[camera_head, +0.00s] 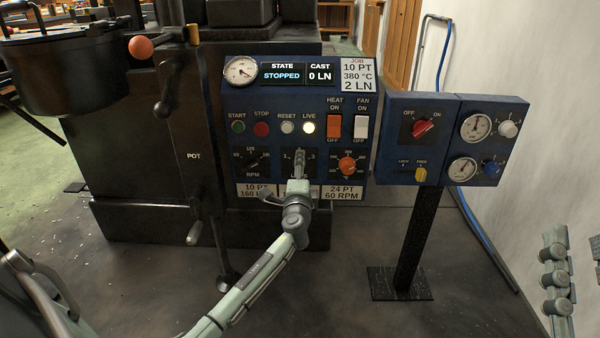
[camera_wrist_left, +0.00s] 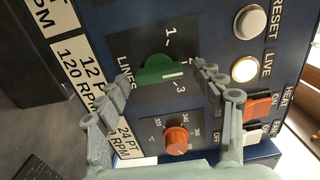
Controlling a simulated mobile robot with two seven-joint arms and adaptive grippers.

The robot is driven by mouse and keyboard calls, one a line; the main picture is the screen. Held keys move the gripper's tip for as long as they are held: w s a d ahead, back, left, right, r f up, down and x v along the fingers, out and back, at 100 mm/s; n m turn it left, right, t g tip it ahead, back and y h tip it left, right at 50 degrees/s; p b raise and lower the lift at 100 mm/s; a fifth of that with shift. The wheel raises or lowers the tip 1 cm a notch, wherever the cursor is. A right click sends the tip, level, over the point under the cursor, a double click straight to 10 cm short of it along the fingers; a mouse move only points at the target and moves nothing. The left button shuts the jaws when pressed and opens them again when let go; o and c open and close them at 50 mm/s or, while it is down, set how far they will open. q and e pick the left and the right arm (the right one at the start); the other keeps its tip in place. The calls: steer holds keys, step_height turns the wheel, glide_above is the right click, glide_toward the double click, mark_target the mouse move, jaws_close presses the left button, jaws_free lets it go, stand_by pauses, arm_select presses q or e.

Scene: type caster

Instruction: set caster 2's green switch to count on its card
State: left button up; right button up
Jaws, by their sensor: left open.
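The green switch (camera_wrist_left: 157,69), marked LINES, shows in the left wrist view with positions 1 to 3. Its white mark points between 2 and 3; a finger partly covers the 2. My left gripper (camera_wrist_left: 162,73) is open, with one fingertip on each side of the switch; whether they touch it is unclear. In the head view the left gripper (camera_head: 299,160) is at the panel and hides the switch. The job card (camera_head: 358,76) reads 10 PT, 380 °C, 2 LN. Part of my right gripper (camera_head: 575,262) shows at the right edge, cut off.
An orange temperature knob (camera_head: 347,165) and the heat (camera_head: 334,126) and fan (camera_head: 361,127) switches sit close to the right. The RPM dial (camera_head: 252,160) is left. The display (camera_head: 282,75) reads STOPPED, 0 LN. A second control box (camera_head: 451,112) stands on a post at right.

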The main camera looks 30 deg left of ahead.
arm_select(q)
steer(key=v, duration=1.2)
steer(key=shift+s, duration=0.1)
